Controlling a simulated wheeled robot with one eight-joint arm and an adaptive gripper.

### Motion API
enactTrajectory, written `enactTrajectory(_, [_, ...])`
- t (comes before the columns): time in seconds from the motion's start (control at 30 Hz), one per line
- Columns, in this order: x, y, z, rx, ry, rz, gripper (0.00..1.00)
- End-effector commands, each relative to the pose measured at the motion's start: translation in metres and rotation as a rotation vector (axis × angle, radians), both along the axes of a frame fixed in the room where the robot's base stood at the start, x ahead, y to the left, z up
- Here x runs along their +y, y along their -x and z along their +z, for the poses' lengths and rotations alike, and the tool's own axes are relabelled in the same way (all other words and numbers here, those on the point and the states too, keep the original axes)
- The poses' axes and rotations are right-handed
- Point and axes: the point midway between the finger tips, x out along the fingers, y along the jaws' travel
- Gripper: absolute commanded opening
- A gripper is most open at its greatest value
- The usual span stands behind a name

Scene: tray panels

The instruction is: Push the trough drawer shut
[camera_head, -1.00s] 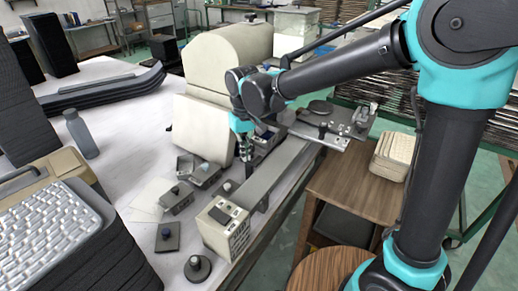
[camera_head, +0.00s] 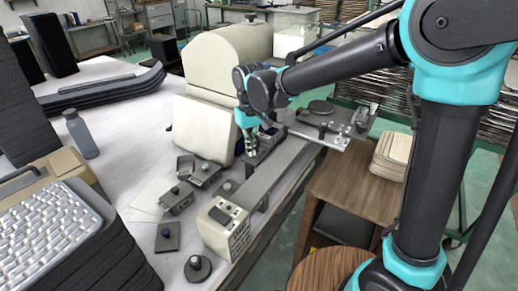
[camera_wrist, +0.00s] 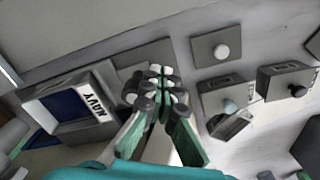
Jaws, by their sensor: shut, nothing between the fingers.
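My gripper (camera_head: 251,152) points down beside the large cream machine (camera_head: 205,125), with its fingers together and nothing between them. In the wrist view my gripper (camera_wrist: 160,82) shows at the middle. A grey open-topped box with a dark blue inside and a label reading NAVY (camera_wrist: 93,103) lies to its left there, apart from the fingers. This box looks like the trough drawer, but I cannot be sure. In the head view it is mostly hidden behind my gripper, and how far it stands out is unclear.
A long grey rail (camera_head: 268,172) runs from the cream control box (camera_head: 222,226) toward a metal plate (camera_head: 322,125). Several small grey knobbed boxes (camera_head: 175,200) sit left of the rail. A bottle (camera_head: 82,135) stands farther left.

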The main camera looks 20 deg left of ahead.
Motion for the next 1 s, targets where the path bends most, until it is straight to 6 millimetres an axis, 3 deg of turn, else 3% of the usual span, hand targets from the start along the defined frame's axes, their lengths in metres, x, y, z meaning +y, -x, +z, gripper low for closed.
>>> enactTrajectory(0.37, [-0.001,-0.003,0.000,0.000,0.000,0.000,0.00])
enactTrajectory(1.0, [-0.007,-0.025,0.000,0.000,0.000,0.000,0.00])
